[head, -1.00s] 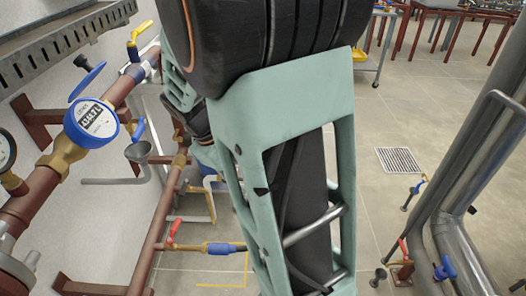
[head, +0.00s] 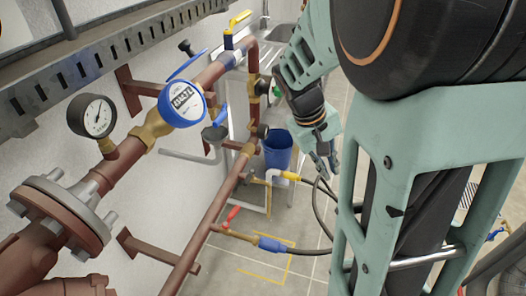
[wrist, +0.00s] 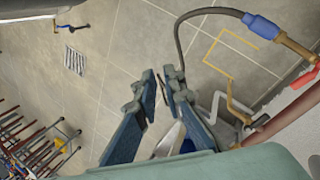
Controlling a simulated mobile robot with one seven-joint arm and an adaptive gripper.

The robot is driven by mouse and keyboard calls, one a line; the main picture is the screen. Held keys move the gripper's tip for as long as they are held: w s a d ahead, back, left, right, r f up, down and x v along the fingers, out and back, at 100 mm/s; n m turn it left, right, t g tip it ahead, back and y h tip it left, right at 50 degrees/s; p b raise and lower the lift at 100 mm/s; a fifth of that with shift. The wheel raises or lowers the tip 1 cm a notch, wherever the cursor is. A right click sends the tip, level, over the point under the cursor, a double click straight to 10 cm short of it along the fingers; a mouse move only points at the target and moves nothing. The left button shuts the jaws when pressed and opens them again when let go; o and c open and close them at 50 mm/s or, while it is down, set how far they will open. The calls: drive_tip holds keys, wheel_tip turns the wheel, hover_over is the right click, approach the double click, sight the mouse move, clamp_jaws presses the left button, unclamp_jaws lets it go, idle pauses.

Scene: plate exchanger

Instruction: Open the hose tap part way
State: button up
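A tap with a red lever (head: 232,213) sits on a brass stub off the lower brown pipe in the head view. A blue hose fitting (head: 272,243) and a dark hose continue from it. In the wrist view my gripper (wrist: 160,82) is open by a narrow gap and looks empty. The dark hose passes behind its fingers.
A blue bucket (head: 278,150) stands below the sink counter. A yellow hose fitting (head: 290,176) is near it. The water meter (head: 182,104), pressure gauge (head: 92,116) and yellow-lever valve (head: 237,25) are on the upper pipework. Open floor lies around the yellow outline.

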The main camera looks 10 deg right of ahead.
drive_tip(key=w+a+f+n+y, duration=0.1)
drive_tip(key=w+a+f, duration=0.1)
drive_tip(key=a+f, duration=0.1)
drive_tip(key=w+a+f+n+t+y, duration=0.1)
drive_tip(key=w+a+f+n, duration=0.1)
drive_tip(key=a, duration=0.3)
drive_tip(key=w+a+f+n+y, duration=0.1)
drive_tip(key=w+a+f+n, duration=0.1)
drive_tip(key=w+a+f, duration=0.1)
drive_tip(key=shift+a+f, duration=0.45)
drive_tip(key=shift+f, duration=0.05)
clamp_jaws()
drive_tip(key=n+t+y, duration=0.2)
drive_tip(key=n+y, duration=0.1)
drive_tip(key=y, duration=0.1)
hover_over(231, 216)
drive_tip(key=w, duration=0.4)
wheel_tip(231, 216, down, 2)
wheel_tip(231, 216, down, 10)
drive_tip(key=b, duration=0.2)
drive_tip(key=shift+d+r, duration=0.25)
drive_tip(key=shift+d, duration=0.05)
